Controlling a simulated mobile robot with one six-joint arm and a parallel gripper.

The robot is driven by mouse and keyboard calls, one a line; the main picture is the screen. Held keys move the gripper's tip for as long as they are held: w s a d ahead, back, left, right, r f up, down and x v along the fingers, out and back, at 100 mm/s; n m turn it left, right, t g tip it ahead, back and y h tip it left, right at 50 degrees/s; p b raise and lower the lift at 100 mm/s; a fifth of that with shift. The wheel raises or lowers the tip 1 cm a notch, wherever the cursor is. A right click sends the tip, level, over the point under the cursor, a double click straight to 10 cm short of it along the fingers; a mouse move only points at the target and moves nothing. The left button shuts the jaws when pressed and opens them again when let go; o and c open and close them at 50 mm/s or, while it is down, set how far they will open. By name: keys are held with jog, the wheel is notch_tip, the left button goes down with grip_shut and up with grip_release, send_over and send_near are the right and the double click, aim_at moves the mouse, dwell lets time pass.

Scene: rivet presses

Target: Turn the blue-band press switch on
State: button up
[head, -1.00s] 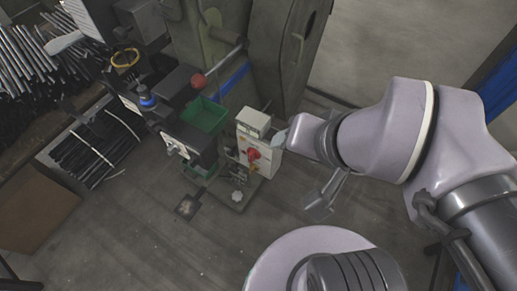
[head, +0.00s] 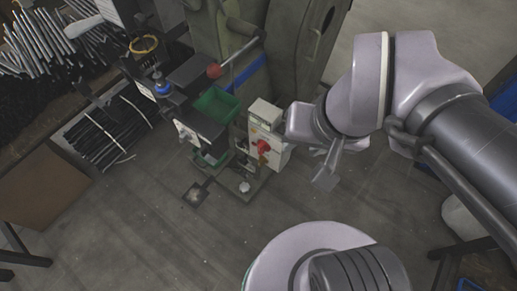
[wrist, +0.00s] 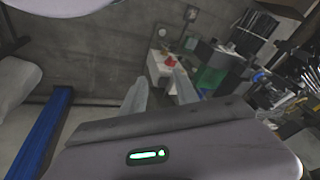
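The press with the blue band (head: 251,76) stands at the top centre of the head view. Beside it is a pale switch box (head: 264,117) with a red switch knob (head: 263,146) on its front. The red knob (wrist: 171,62) and pale box (wrist: 157,73) also show in the wrist view, beyond my fingertips. My gripper (wrist: 160,82) is open and empty, its two fingers apart. In the head view one finger hangs to the right of the box, and my wrist hides part of the box's right side. I cannot tell the knob's exact angle.
A green bin (head: 216,103) and a dark machine head (head: 200,128) stand left of the box. A lever with a red ball (head: 214,71) sticks out above. Bundles of dark rods (head: 105,135) lie at the left.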

aim_at(259, 148)
jog(key=w+a+f+n+g+h+p, duration=0.1)
jog(key=w+a+f+n+h+p, duration=0.1)
jog(key=w+a+f+n+h, duration=0.45)
jog(key=w+a+f+n+g+h+p, duration=0.1)
jog(key=a+f+n+h+p, duration=0.1)
jog(key=a+f+n+h, duration=0.55)
jog(key=s+a+f+n+t+y+p, duration=0.1)
jog(key=s+a+f+n+t, duration=0.1)
jog(key=f+n+t, duration=0.5)
jog(key=s+a+f+n+t+y, duration=0.1)
jog(key=s+a+f+n+t, duration=0.1)
jog(key=f+n+t, duration=0.6)
jog(key=w+d, duration=0.3)
jog(key=w, duration=0.1)
jog(key=w+d+f+g+b, duration=0.1)
jog(key=w+d, duration=0.3)
jog(key=w, duration=0.1)
jog(key=w+d+n+g+b, duration=0.1)
jog(key=w+d, duration=0.2)
jog(key=w, duration=0.1)
jog(key=shift+w+d+f, duration=0.2)
jog(key=shift+d+f, duration=0.05)
jog(key=shift+f, duration=0.1)
grip_shut()
